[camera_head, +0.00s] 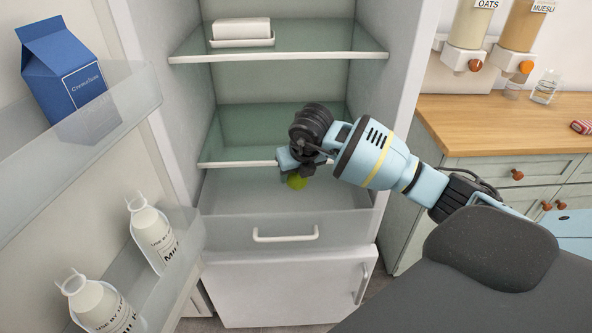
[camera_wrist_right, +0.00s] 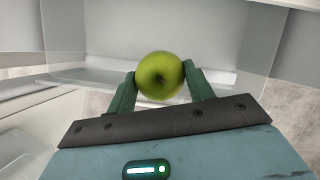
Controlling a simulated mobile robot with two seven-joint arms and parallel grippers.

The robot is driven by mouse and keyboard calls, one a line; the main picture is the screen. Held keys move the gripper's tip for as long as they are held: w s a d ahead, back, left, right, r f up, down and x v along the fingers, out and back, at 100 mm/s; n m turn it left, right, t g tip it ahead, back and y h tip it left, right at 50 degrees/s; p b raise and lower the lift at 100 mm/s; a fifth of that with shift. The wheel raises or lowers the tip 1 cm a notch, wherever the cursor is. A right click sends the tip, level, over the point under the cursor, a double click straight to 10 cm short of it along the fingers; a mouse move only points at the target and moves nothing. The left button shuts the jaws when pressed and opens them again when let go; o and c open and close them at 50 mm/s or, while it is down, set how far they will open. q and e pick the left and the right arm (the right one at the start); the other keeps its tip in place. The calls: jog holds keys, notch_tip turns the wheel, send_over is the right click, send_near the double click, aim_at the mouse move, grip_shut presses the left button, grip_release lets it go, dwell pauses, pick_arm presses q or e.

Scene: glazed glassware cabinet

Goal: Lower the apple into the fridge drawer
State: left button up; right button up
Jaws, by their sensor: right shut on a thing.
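The green apple (camera_wrist_right: 160,76) sits between the two fingers of my right gripper (camera_wrist_right: 161,84) in the right wrist view. In the head view the apple (camera_head: 297,182) shows just below my right gripper (camera_head: 303,168), partly hidden by it. The right gripper is shut on the apple and holds it above the fridge drawer (camera_head: 250,238), in front of the shelf edge over the drawer. The drawer has a clear front with a white handle (camera_head: 285,234) and looks pulled out. My left gripper is in neither view.
Glass shelves (camera_head: 285,57) lie above the drawer, the upper one bearing a white butter dish (camera_head: 242,33). The open fridge door at left holds a blue carton (camera_head: 62,66) and two milk bottles (camera_head: 152,232). A wooden counter (camera_head: 500,120) stands at right.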

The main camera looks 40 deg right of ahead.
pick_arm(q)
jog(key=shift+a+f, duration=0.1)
pick_arm(e)
jog(key=shift+w+d, duration=0.1)
jog(key=shift+w, duration=0.25)
dwell(0.6)
